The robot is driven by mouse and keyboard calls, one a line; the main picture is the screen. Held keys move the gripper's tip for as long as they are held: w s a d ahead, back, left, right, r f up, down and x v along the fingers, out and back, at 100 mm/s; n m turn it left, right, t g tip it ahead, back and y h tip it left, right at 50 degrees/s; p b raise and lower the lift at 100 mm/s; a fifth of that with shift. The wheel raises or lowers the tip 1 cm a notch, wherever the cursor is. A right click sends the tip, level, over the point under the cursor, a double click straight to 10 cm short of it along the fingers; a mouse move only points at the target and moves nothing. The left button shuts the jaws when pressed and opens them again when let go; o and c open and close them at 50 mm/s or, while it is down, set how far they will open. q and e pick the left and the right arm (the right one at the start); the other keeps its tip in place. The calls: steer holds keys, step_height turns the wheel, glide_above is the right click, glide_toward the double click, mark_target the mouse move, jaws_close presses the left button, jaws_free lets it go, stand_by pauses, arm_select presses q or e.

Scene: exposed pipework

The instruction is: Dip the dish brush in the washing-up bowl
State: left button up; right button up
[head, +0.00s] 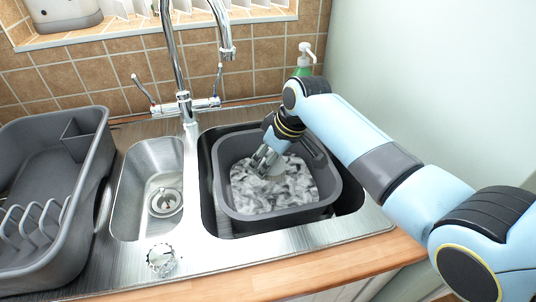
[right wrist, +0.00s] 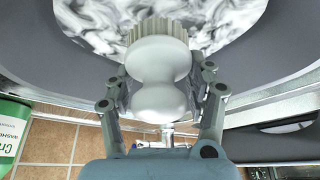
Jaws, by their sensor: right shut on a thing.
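The washing-up bowl (head: 332,188) is dark grey and sits in the larger sink basin, with white-and-grey swirled suds (head: 270,196) inside. My right gripper (head: 265,165) reaches down inside the bowl's rim, over the far part of the suds. In the right wrist view it is shut on the dish brush (right wrist: 158,72), which has a rounded white handle and pale bristles (right wrist: 158,28). The bristles point toward the suds; I cannot tell whether they touch. In the head view the brush is mostly hidden by the gripper. My left gripper is not in view.
A chrome tap (head: 186,105) stands behind the sink. A green soap bottle (head: 303,62) stands behind my right arm. A grey dish rack (head: 75,190) fills the left side.

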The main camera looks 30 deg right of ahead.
steer(key=shift+f+b, duration=2.9)
steer(key=shift+f, duration=2.1)
step_height(320, 180, up, 15)
steer(key=p, duration=1.5)
steer(key=shift+f, duration=0.2)
steer(key=shift+r+p, duration=0.35)
steer(key=shift+r, duration=0.85)
steer(key=shift+f, duration=0.1)
steer(key=shift+f, duration=0.55)
step_height(320, 180, down, 9)
steer(key=b, duration=0.8)
steer(key=shift+r, duration=0.15)
